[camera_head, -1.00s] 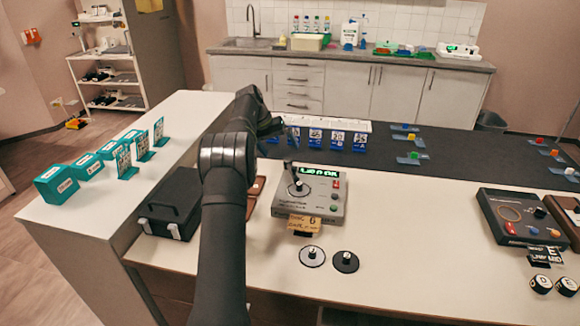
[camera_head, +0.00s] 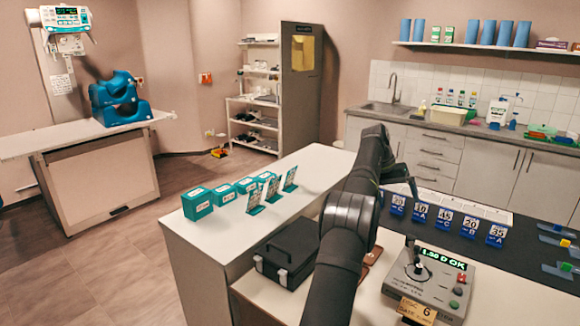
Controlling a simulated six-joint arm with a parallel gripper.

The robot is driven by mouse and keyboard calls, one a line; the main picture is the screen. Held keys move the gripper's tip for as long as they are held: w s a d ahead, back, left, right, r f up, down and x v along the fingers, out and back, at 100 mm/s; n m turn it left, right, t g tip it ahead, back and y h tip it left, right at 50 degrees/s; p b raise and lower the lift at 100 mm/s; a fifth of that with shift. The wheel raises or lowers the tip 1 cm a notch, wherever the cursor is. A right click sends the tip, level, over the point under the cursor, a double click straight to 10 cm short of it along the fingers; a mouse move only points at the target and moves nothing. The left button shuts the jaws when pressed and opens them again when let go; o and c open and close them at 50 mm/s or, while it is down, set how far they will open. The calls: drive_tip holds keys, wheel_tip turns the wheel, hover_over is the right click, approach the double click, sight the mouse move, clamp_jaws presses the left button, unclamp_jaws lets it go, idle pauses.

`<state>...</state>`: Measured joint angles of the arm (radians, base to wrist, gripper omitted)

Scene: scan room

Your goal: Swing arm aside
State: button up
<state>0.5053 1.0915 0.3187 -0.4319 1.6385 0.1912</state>
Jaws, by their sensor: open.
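My dark arm (camera_head: 348,225) rises from the bottom of the view across the white bench (camera_head: 215,245) and bends over near the sink cabinets. My gripper (camera_head: 411,186) is small and partly hidden behind the arm, over the bench's far side, just left of the blue card stands (camera_head: 445,218). It is open, and I see nothing held in it. The grey control box (camera_head: 430,283) with a joystick and a lit green display is right of my arm.
Teal boxes (camera_head: 197,204) and teal card stands (camera_head: 272,188) are on the bench's left part. A black case (camera_head: 285,262) sits close left of my arm. Open floor (camera_head: 110,265) lies left of the bench, before a scan table (camera_head: 85,135) with teal supports.

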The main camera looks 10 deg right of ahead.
drive_tip(key=c, duration=1.1)
drive_tip(key=shift+s+d+f, duration=0.1)
drive_tip(key=shift+d, duration=0.1)
drive_tip(key=c, duration=0.3)
drive_tip(key=s+d+m, duration=0.1)
drive_tip(key=s+d+f+m, duration=0.1)
drive_tip(key=d, duration=0.1)
drive_tip(key=shift+f+t, duration=0.1)
drive_tip(key=shift+t, duration=0.2)
clamp_jaws()
drive_tip(key=s+d+f+m+t, duration=0.1)
drive_tip(key=s+d+f+m, duration=0.2)
drive_tip(key=s+d+m, duration=0.1)
drive_tip(key=shift+s+d+m+t+y, duration=0.3)
drive_tip(key=shift+s+d+m+y, duration=0.1)
drive_tip(key=shift+d+m, duration=0.45)
